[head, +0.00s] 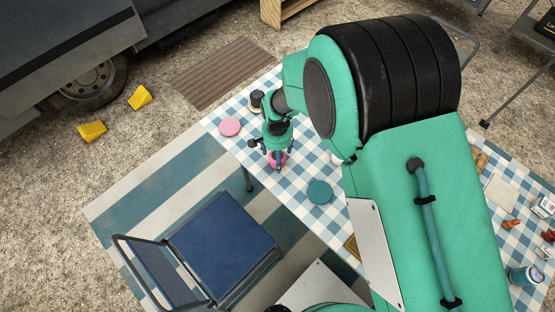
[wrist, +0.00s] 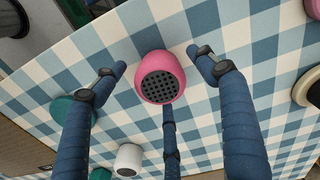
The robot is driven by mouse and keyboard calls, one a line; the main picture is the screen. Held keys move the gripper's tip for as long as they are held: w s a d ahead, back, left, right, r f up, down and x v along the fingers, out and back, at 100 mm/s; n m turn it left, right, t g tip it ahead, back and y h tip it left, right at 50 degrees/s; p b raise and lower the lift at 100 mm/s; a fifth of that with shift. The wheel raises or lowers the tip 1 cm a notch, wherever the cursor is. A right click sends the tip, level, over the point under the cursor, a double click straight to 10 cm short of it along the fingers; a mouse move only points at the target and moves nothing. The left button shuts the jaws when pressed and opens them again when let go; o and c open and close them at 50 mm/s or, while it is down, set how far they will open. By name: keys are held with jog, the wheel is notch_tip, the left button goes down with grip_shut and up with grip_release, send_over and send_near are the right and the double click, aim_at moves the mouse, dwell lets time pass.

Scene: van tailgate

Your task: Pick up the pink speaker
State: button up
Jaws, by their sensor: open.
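The pink speaker (wrist: 154,66), rounded with a dark dotted grille, stands on the blue and white checked tablecloth (wrist: 220,130). In the wrist view it lies between the fingers of my gripper (wrist: 160,72), with a gap visible on the left and right sides. The fingers are blue and spread open around it; another finger shows below the speaker. In the head view my gripper (head: 274,153) is low over the table, and the pink speaker (head: 277,160) shows partly between the fingers. Most of it is hidden there.
A pink disc (head: 230,127) and a dark round item (head: 256,101) are left of my gripper. A teal round item (head: 320,192) lies to the right. A white cup-like item (wrist: 129,159) stands nearby. A blue chair (head: 222,240) stands in front of the table.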

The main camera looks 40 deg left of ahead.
jog(key=shift+f, duration=0.5)
jog(key=c, duration=1.4)
jog(key=shift+o, duration=0.2)
jog(key=shift+r, duration=0.2)
jog(key=shift+r, duration=0.6)
jog(key=shift+s+d+r+p, duration=0.15)
jog(key=shift+d+r+p, duration=0.1)
jog(key=shift+r+p, duration=0.25)
jog(key=shift+s+d+r+p, duration=0.1)
jog(key=shift+d+r+p, duration=0.15)
jog(key=shift+r, duration=0.45)
jog(key=s+d, duration=0.2)
jog(key=d, duration=0.2)
jog(key=s+d+p, duration=0.1)
jog(key=s+d, duration=0.2)
jog(key=d, duration=0.1)
jog(key=s+d+r+p, duration=0.1)
jog(key=s+d, duration=0.1)
jog(key=d, duration=0.2)
jog(key=shift+s+d+r, duration=0.1)
jog(key=shift+s+d, duration=0.25)
jog(key=shift+d, duration=0.05)
